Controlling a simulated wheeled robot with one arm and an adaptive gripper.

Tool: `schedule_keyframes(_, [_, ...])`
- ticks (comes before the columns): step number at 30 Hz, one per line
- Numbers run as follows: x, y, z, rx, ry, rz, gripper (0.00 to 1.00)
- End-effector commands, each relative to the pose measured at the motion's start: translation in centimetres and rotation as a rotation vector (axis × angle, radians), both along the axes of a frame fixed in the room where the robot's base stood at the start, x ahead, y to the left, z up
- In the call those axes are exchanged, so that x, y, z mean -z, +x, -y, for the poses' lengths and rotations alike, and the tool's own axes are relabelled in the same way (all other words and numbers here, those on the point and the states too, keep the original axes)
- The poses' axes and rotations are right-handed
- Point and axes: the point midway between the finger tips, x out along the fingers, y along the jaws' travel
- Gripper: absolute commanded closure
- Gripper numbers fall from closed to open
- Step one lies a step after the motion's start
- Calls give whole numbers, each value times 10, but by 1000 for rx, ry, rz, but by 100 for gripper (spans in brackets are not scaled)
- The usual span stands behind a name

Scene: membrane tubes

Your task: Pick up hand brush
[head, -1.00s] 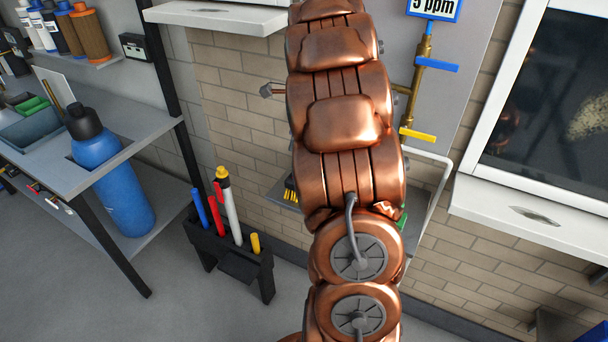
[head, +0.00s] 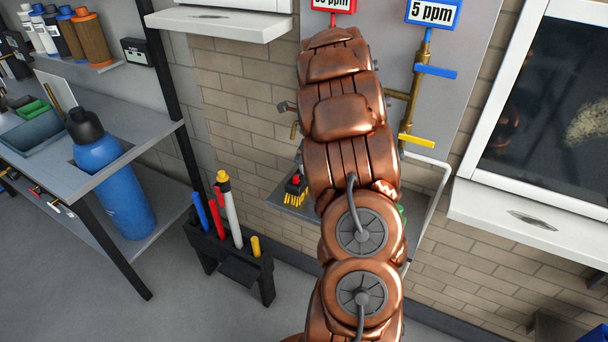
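A small brush with yellow bristles (head: 295,199) and a dark body lies on a grey shelf (head: 275,203) against the brick wall, just left of my copper-coloured arm. It looks like the hand brush. A bit of red shows beside it, and my arm hides part of it. My gripper is not visible; only my arm links show, rising through the middle of the view in front of the shelf.
A black rack (head: 230,250) with coloured tools stands on the floor at left. Brass pipes with a yellow valve handle (head: 416,141) and a blue one (head: 436,72) are right of my arm.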

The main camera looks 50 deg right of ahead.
Motion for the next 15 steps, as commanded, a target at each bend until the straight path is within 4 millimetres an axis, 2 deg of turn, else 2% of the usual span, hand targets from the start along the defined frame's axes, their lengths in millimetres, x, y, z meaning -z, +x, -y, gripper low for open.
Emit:
schedule_keyframes(4, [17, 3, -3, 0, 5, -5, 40])
schedule_keyframes(11, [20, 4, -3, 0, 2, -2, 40])
schedule_keyframes(15, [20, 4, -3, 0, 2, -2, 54])
